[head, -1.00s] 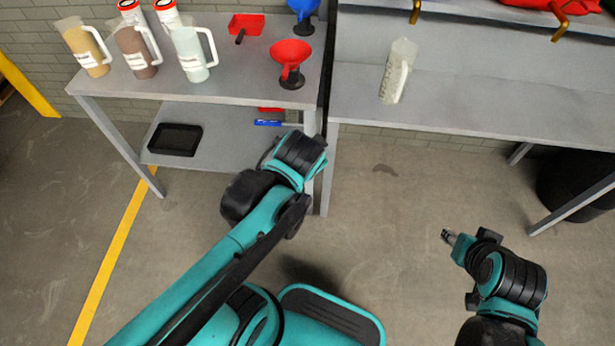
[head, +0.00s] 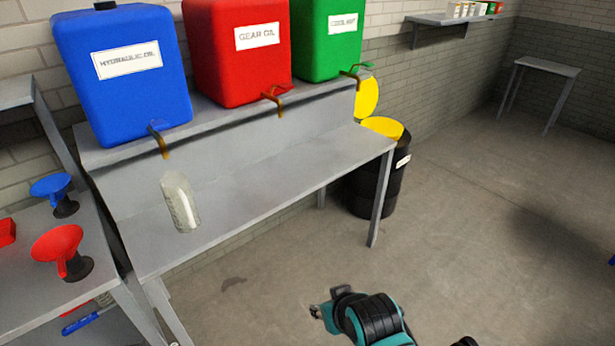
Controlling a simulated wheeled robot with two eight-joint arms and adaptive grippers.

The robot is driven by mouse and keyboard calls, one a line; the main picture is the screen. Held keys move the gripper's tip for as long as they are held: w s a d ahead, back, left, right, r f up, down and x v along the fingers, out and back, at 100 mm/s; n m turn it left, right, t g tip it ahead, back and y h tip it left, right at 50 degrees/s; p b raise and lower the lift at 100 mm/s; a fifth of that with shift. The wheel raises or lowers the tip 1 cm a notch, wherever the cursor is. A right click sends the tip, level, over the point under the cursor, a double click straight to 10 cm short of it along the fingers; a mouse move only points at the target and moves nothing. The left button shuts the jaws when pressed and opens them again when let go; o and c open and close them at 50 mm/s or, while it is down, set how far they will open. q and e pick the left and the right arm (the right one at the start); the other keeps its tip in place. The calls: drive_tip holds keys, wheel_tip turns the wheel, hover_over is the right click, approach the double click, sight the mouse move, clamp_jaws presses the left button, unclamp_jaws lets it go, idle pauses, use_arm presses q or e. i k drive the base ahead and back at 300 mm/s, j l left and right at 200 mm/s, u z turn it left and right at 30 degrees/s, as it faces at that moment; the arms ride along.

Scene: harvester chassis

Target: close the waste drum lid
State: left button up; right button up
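The waste drum (head: 375,190) is black with a white label and stands on the floor at the right end of the bench, partly hidden by a bench leg. Its top (head: 383,127) is yellow. The yellow lid (head: 367,98) stands raised, tilted up at the drum's back, partly behind the green container. My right gripper (head: 316,311) is at the bottom of the head view, over the floor in front of the bench and well short of the drum. Its fingers are too small to judge. My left gripper is out of view.
The grey bench (head: 300,175) carries a clear jug (head: 180,202) and blue, red and green containers with taps. A side table (head: 25,265) with funnels is at left. The floor (head: 460,240) right of the drum is clear. A small table (head: 545,67) stands far right.

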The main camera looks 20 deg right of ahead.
sight(366, 101)
drive_tip(key=z, duration=1.15)
drive_tip(key=i+l+z, duration=0.3)
drive_tip(key=i, duration=0.45)
drive_tip(key=i+z, duration=0.3)
drive_tip(key=i, duration=0.45)
